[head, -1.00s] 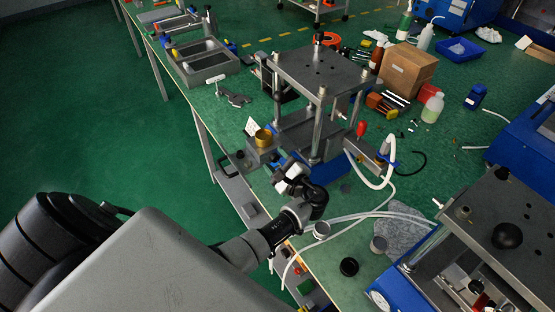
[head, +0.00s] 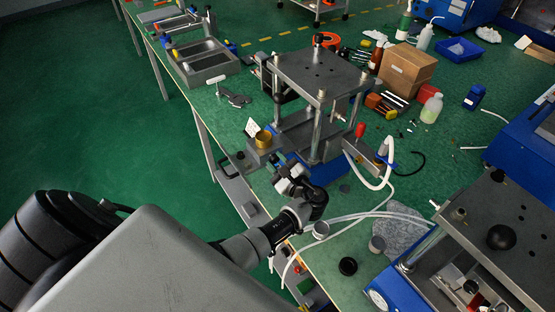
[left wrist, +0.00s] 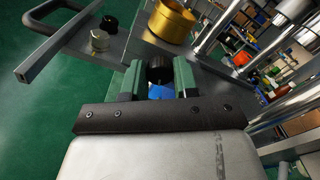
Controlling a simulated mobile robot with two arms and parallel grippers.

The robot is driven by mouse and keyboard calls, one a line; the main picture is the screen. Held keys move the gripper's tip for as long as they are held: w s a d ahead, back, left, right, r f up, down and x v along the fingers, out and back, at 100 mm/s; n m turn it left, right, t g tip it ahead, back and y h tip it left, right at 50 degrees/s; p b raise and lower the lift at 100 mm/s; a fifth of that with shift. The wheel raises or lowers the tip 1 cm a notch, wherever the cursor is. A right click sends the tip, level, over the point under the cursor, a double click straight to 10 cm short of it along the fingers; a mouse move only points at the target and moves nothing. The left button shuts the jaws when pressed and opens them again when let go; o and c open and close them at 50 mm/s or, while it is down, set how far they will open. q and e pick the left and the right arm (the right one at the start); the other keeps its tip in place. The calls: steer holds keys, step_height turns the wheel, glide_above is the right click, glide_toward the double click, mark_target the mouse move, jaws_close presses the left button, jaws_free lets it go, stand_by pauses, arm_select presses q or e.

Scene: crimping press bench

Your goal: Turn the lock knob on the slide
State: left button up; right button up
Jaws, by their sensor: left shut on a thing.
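My left gripper (head: 286,178) reaches in at the front left corner of the press on the bench. In the left wrist view its green-padded fingers (left wrist: 158,82) are closed on a dark, round lock knob (left wrist: 159,68), with one finger on each side. In the head view the knob and fingertips are too small and covered to make out. The grey slide (head: 262,156) with a brass cup (head: 263,138) on it lies just beyond the gripper. The brass cup also shows in the left wrist view (left wrist: 172,22). My right gripper is not in view.
The press (head: 322,72) stands on posts right behind the gripper. White hoses (head: 352,216) run to its right. A grey bar handle (left wrist: 55,48), a small brass-topped knob (left wrist: 100,40) and a black knob (left wrist: 109,23) sit left of the fingers. A second press (head: 490,235) is at right.

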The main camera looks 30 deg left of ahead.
arm_select(q)
steer(key=shift+m+p, duration=1.15)
steer(key=shift+m, duration=0.85)
steer(key=o, duration=0.9)
steer(key=shift+o, duration=0.2)
steer(key=b+v, duration=0.3)
steer(key=v, duration=0.7)
steer(key=shift+s+d, duration=0.2)
steer(key=shift+d, duration=0.15)
steer(key=shift+f, duration=0.1)
